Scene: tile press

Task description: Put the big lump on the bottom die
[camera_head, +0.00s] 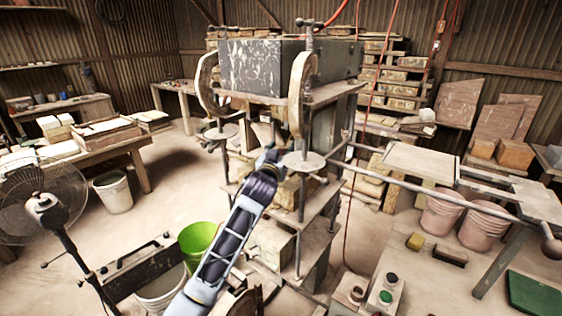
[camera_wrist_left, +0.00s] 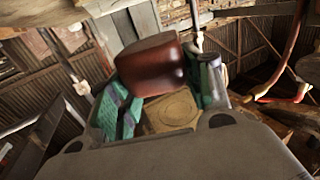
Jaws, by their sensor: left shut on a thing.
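The big lump (camera_wrist_left: 152,65) is a smooth, dark red-brown clay block in the left wrist view. My left gripper (camera_wrist_left: 160,90) is shut on it, with teal finger pads on either side. A tan, square die face with a round carved pattern (camera_wrist_left: 172,110) shows just past the lump in that view; I take it to be the bottom die. Whether the lump touches it I cannot tell. In the head view my left gripper (camera_head: 270,157) reaches in between the posts of the press (camera_head: 300,120). The lump cannot be made out there. My right gripper is not in view.
The press has upright posts, curved side arms and a heavy dark top block (camera_head: 262,66) above my gripper. A long bar with a ball end (camera_head: 440,190) sticks out to the right. A green bucket (camera_head: 197,238) and a fan (camera_head: 45,200) stand at the left.

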